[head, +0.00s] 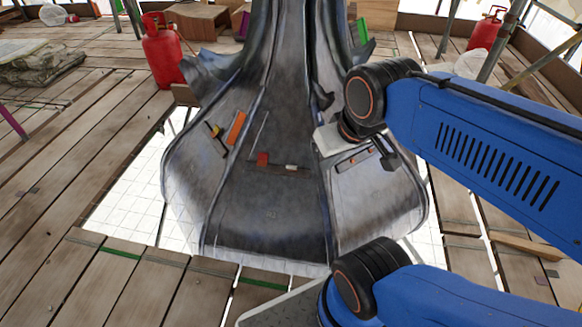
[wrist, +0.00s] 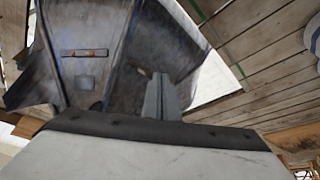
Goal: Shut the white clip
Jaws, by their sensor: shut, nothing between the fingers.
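A small white piece (head: 291,167), which looks like the white clip, sits on a thin dark strip across the middle panel of the grey spire base (head: 270,215). It is too small to tell whether it is open or shut. A red block (head: 262,159) sits on the same strip, to its left. My gripper (head: 388,161) is over the right panel, to the right of the white piece and apart from it. In the wrist view my gripper's fingers (wrist: 161,97) are together and empty. I cannot make out the white clip in the wrist view.
An orange bar (head: 236,128) and a yellow-and-black piece (head: 215,133) are on the left panel. A strip with orange dots (head: 355,158) is on the right panel, near my gripper. Plank flooring surrounds the base. A red gas cylinder (head: 162,52) stands at back left.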

